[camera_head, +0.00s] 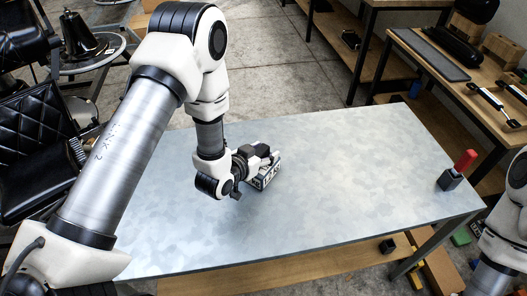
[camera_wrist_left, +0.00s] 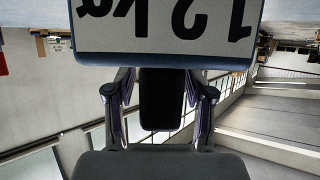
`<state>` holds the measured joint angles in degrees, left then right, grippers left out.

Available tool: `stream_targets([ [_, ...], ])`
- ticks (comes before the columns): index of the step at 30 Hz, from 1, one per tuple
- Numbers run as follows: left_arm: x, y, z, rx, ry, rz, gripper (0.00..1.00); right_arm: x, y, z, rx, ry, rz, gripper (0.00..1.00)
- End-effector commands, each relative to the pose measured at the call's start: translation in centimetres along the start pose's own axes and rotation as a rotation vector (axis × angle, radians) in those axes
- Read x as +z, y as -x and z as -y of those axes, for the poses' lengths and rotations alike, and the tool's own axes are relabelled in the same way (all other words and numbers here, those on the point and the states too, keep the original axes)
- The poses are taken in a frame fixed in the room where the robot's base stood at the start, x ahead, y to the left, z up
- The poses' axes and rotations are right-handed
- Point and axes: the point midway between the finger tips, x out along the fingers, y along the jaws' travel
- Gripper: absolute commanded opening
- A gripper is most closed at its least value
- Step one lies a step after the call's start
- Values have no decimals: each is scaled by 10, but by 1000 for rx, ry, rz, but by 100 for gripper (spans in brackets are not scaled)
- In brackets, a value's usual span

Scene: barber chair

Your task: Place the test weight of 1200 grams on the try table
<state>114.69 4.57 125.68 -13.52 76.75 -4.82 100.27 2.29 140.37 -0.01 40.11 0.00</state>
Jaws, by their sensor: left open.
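The test weight (camera_head: 266,178) is a small block with a dark frame and a pale lettered face, standing on the grey metal-topped table (camera_head: 340,190). In the left wrist view its label (camera_wrist_left: 165,25) reads 1.2 kg upside down, close to the camera and cut off by the top edge. My left gripper (camera_head: 262,160) is open right at the weight. In the left wrist view its two fingers (camera_wrist_left: 160,98) stand apart, on either side of a dark block, probably the weight's handle. Contact cannot be told. My right arm shows at the right edge; its gripper is out of view.
A dark block with a red handle (camera_head: 460,168) stands near the table's right end. A wooden bench (camera_head: 440,70) with tools is at the upper right, and a black chair (camera_head: 35,160) is at the left. The tabletop between weight and red-handled block is clear.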

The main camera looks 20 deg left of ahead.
Motion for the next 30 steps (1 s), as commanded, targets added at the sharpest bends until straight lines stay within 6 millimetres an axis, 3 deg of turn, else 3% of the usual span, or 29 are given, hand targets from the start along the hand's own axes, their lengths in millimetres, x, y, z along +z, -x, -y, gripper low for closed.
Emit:
stream_targets([
  [5,-1,14,1,-1,1,1,53,0,0,0,0,0,0,40],
  [14,0,95,0,-2,8,2,53,0,-7,0,0,0,0,40],
  [15,-11,104,0,1,3,6,53,1,17,0,0,0,2,40],
  [21,-6,120,0,0,1,3,53,0,42,0,0,0,-1,40],
  [30,-1,121,0,0,0,0,53,0,40,0,0,0,0,40],
])
